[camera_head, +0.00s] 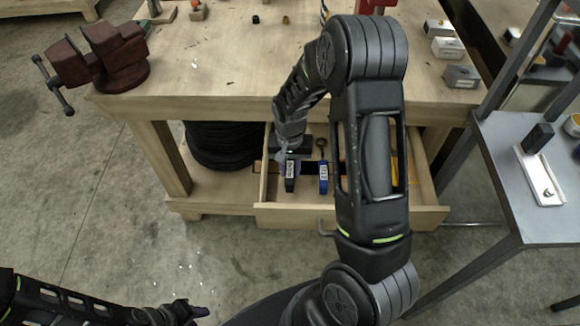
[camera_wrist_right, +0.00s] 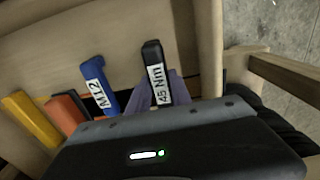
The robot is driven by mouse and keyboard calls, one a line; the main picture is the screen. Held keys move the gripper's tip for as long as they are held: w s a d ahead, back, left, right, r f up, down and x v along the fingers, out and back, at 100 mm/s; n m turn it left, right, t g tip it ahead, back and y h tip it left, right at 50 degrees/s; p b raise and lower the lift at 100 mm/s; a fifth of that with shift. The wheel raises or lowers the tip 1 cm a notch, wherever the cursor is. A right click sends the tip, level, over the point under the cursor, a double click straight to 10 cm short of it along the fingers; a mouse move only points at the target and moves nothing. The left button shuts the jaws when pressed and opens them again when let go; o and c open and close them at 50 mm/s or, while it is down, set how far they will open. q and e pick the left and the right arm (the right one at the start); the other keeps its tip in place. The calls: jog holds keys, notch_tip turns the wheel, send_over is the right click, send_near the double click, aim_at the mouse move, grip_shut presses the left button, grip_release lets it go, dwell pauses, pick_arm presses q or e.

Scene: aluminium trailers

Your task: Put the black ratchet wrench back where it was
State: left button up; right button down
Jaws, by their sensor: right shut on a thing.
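The black ratchet wrench (camera_head: 290,184), with a white label, is in the open drawer (camera_head: 285,215) of the wooden workbench. In the right wrist view its black handle (camera_wrist_right: 152,58) reads "45 Nm" and stands between the purple fingers. My right gripper (camera_head: 289,166) reaches down into the drawer and is shut on this wrench. The wrench's far end is hidden by the gripper body. My left gripper (camera_head: 198,310) hangs low at the bottom left, far from the drawer; its finger opening is unclear.
A blue tool (camera_head: 323,180) labelled "M12" lies beside the wrench, with orange (camera_wrist_right: 66,112) and yellow (camera_wrist_right: 30,118) handles beyond. The drawer walls are close around. A red vise (camera_head: 105,55) sits on the bench. A grey table (camera_head: 510,190) stands right.

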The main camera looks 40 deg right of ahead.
jog(key=shift+f+b, duration=0.35)
jog(key=shift+f, duration=0.15)
dwell(0.4)
jog(key=c, duration=1.1)
grip_release()
jog(key=shift+r, duration=0.1)
jog(key=shift+r, duration=3.9)
